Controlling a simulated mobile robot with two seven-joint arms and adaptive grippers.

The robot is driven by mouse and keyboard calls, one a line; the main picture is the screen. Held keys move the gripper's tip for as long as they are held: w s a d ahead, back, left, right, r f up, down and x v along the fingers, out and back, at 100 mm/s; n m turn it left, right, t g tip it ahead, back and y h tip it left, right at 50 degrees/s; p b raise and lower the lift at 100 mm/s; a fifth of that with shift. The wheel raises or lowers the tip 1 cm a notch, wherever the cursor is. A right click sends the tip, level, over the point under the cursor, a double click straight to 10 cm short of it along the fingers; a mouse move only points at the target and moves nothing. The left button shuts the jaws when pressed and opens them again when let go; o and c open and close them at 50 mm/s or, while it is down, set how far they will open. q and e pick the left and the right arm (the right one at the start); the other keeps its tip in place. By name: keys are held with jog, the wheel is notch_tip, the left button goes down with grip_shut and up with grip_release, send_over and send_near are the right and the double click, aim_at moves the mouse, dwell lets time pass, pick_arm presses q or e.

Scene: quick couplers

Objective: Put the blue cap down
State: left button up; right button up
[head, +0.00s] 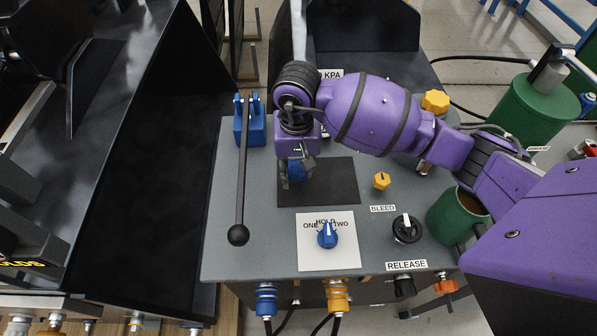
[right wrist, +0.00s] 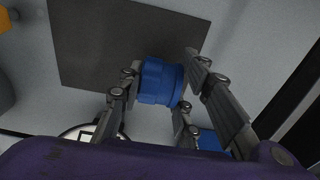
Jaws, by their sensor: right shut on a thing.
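The blue cap (right wrist: 160,82) is between the fingers of my right gripper (right wrist: 162,80), which is shut on it. In the head view my right gripper (head: 297,172) points down over the left part of a dark mat (head: 335,185), and part of the cap (head: 296,172) shows between its fingers. The mat also shows in the right wrist view (right wrist: 90,45), beyond the cap. I cannot tell whether the cap touches the mat. My left gripper is not in view.
A lever with a black ball (head: 238,235) stands left of the mat. A blue selector knob (head: 327,236), a yellow knob (head: 382,181) and a black release knob (head: 407,229) stand on the panel. A green cup (head: 450,217) is at the right. The mat's right part is clear.

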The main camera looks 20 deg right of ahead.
aim_at(297, 166)
jog(key=shift+f, duration=1.15)
jog(key=o, duration=1.1)
jog(key=shift+r, duration=0.1)
jog(key=shift+r, duration=0.6)
notch_tip(297, 166, up, 11)
jog(key=shift+s+a+r, duration=0.1)
jog(key=shift+s+r, duration=0.05)
